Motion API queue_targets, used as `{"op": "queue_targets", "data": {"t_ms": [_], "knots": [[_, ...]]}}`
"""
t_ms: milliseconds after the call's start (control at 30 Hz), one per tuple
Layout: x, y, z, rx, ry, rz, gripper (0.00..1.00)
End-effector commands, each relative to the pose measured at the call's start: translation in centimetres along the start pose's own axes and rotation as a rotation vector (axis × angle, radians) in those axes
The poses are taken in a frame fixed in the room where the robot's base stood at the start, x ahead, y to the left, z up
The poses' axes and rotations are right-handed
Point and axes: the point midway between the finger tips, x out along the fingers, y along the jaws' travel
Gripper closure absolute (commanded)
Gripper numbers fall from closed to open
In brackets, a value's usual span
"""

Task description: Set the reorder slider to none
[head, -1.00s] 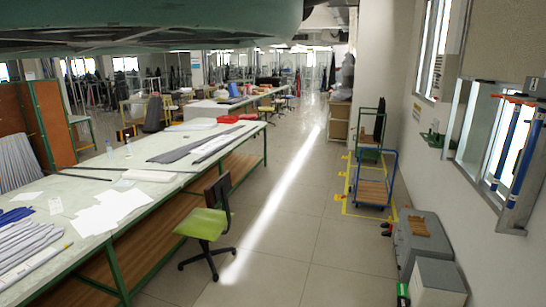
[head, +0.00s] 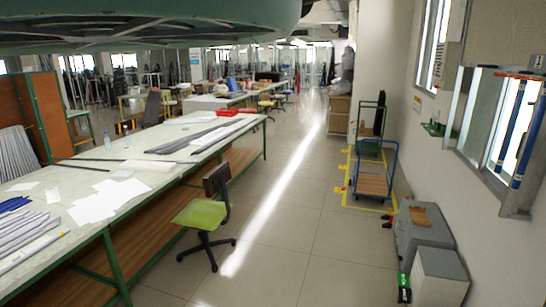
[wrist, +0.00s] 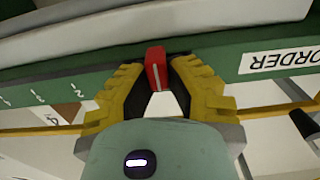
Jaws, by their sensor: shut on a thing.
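In the wrist view a red slider knob (wrist: 156,68) with a white line on its face stands against a green strip (wrist: 215,66). My gripper (wrist: 158,88), with yellow-edged dark fingers, is shut on the knob, one finger on each side. Small white scale marks (wrist: 38,97) run along the strip to the left. The slot under the knob is hidden by the fingers. I cannot make out the slider in the head view.
In the head view a long work table (head: 128,173) with papers and rods runs along the left. A green-seated chair (head: 202,214) stands beside it. A blue-framed cart (head: 373,184) and grey boxes (head: 422,229) stand along the right wall. The aisle floor between is clear.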

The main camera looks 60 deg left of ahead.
Motion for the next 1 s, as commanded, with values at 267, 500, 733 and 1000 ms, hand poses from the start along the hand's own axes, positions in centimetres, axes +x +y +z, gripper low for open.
{"op": "queue_targets", "data": {"t_ms": [267, 500, 733, 1000], "knots": [[-0.1, -2.1, 0.5, 0.000, -0.003, -0.005, 1.00], [-0.2, -2.5, 0.2, -0.002, -0.008, -0.007, 1.00], [-0.2, -2.7, 0.2, -0.001, -0.009, -0.011, 0.81], [-0.2, -2.5, 0.1, -0.001, -0.006, -0.008, 0.54]]}}
